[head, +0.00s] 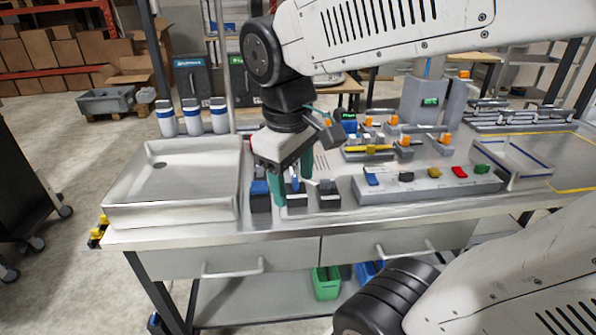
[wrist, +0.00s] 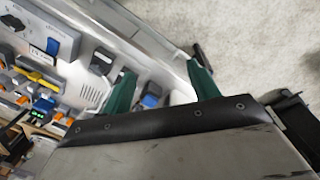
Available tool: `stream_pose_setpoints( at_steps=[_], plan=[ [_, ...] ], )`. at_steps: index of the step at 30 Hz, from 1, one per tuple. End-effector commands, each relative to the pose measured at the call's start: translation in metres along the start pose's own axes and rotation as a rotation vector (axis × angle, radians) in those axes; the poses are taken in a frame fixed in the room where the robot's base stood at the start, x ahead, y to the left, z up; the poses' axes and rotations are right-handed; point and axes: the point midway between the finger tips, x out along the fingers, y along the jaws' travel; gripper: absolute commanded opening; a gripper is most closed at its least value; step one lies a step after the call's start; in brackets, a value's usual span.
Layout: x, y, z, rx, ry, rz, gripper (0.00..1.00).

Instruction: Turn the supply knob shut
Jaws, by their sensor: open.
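No legible label picks out the supply knob. A dark knob (head: 406,177) sits on the long grey panel (head: 432,188), beside a blue switch; a round dark knob (wrist: 14,22) also shows at the upper left of the wrist view. My gripper (head: 291,186) is open, with its green fingers pointing down over a row of small dark switch blocks near the table's front edge. A block with a grey top (head: 329,194) stands just right of the fingers. In the wrist view a blue-topped block (wrist: 152,95) shows between my open fingers (wrist: 162,68); I cannot tell whether they touch it.
A wide pale sink tray (head: 125,211) stands at the left, with several white and blue bottles (head: 192,117) behind it. Valves with orange and yellow handles (head: 367,150) stand behind the switch blocks. An open tray (head: 512,178) is at the right.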

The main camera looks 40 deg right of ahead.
Motion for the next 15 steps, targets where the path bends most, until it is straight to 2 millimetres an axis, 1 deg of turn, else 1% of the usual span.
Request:
stream_pose_setpoints(
  at_steps=[1,3,5,6,9,12,15],
  plan=[
    [0.003,0.014,-0.016,-0.063,-0.041,0.013,0.60],
    [0.008,0.034,-0.037,-0.170,-0.090,0.034,0.60],
    [0.014,0.050,-0.054,-0.263,-0.133,0.046,0.60],
    [0.019,0.061,-0.066,-0.325,-0.161,0.052,0.60],
    [0.034,0.084,-0.091,-0.467,-0.226,0.057,0.60],
    [0.048,0.103,-0.112,-0.585,-0.278,0.057,0.60],
    [0.060,0.116,-0.125,-0.670,-0.315,0.052,0.60]
  ],
)
